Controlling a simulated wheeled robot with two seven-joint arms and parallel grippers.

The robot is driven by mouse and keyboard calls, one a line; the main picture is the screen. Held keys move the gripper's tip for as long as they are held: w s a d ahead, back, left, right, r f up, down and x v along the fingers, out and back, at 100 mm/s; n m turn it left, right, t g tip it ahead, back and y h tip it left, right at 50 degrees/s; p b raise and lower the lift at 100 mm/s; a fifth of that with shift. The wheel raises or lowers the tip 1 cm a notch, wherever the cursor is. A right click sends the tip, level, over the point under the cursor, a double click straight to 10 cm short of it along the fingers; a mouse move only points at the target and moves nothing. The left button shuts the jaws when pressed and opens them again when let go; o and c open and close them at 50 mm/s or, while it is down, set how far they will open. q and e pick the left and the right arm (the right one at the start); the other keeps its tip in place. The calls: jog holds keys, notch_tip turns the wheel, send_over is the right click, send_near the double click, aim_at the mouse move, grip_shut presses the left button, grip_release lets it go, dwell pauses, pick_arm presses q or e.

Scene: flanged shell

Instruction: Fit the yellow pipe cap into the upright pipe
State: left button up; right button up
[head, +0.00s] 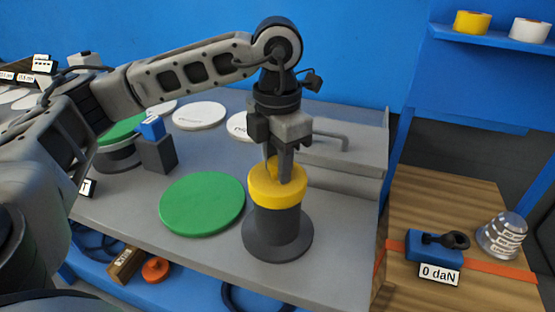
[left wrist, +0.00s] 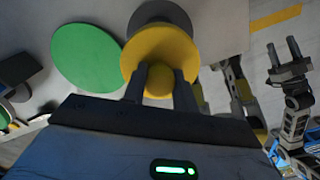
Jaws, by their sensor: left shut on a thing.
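The yellow pipe cap (head: 277,193) is at the top of the dark grey upright pipe (head: 278,228), roughly in line with it. No clear gap shows between them, but I cannot tell how deep the cap sits. The pipe stands on a round flange at the front of the grey bench. My left gripper (head: 286,178) points down from above and is shut on the cap's knob. In the left wrist view the cap (left wrist: 150,48) hides most of the pipe (left wrist: 158,13). My right gripper (left wrist: 283,46) shows there at the right, fingers apart and empty.
A green disc (head: 202,204) lies left of the pipe. A dark block with a blue top (head: 157,150) stands behind it. A bent grey handle (head: 325,139) is at the back. A wooden table (head: 430,210) with a blue gauge reading 0 daN (head: 425,248) is right.

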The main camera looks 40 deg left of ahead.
pick_arm(q)
jog(key=shift+f+b, duration=0.65)
jog(key=shift+f, duration=0.15)
pick_arm(e)
jog(key=shift+s+f, duration=0.15)
jog(key=shift+f, duration=0.4)
jog(key=shift+s+f, duration=0.15)
jog(key=shift+f, duration=0.4)
pick_arm(q)
jog(key=shift+f, duration=0.25)
pick_arm(e)
jog(key=shift+f, duration=0.2)
pick_arm(q)
jog(key=o, duration=1.1)
jog(key=shift+c, duration=0.2)
jog(key=shift+r, duration=0.1)
notch_tip(320, 180, up, 16)
jog(key=p, duration=0.3)
pick_arm(e)
jog(key=r, duration=0.4)
jog(key=shift+w+r, duration=0.25)
jog(key=shift+s, duration=0.1)
